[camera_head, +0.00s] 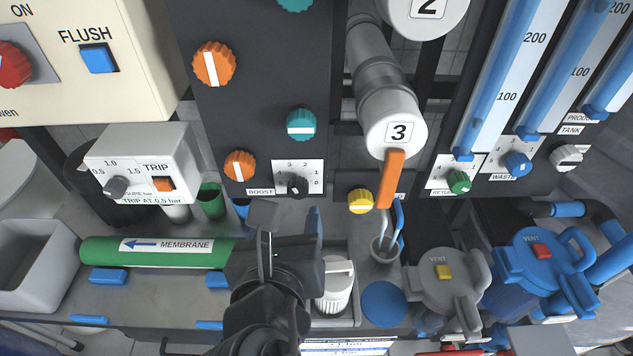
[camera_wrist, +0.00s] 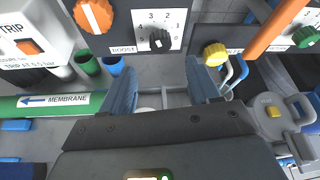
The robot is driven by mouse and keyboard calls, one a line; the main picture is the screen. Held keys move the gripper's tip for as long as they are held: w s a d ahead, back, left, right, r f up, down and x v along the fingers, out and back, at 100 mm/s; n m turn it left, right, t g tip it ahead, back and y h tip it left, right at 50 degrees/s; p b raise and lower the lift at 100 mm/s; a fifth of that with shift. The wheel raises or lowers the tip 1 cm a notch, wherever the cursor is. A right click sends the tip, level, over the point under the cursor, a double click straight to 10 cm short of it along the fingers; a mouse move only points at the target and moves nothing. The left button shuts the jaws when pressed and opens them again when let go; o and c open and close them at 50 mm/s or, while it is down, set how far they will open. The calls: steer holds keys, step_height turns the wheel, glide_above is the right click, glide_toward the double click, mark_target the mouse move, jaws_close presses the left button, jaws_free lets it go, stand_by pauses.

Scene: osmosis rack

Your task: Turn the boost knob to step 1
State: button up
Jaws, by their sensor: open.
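The boost knob (camera_head: 297,185) is a small black knob on a white scale plate (camera_head: 314,170) low on the dark panel. The plate is marked BOOST, and its numbers run around the knob. The knob also shows in the wrist view (camera_wrist: 159,39), top centre; a small pale mark is on it, but I cannot tell surely which number it points to. My gripper (camera_head: 288,218) is open and empty, just below the knob in the head view and apart from it. In the wrist view my gripper (camera_wrist: 165,82) has its two blue-grey fingers spread wide, with the knob beyond them.
An orange knob (camera_head: 240,165) is left of the boost plate, and a yellow knob (camera_head: 360,200) is to its right. An orange lever (camera_head: 390,180) hangs from pipe 3. The grey trip box (camera_head: 143,165) juts out at left. The green membrane tube (camera_head: 215,252) lies below.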

mark_target(297, 193)
steer(key=shift+x, duration=3.85)
steer(key=shift+d, duration=0.1)
steer(key=shift+c, duration=0.3)
steer(key=c, duration=1)
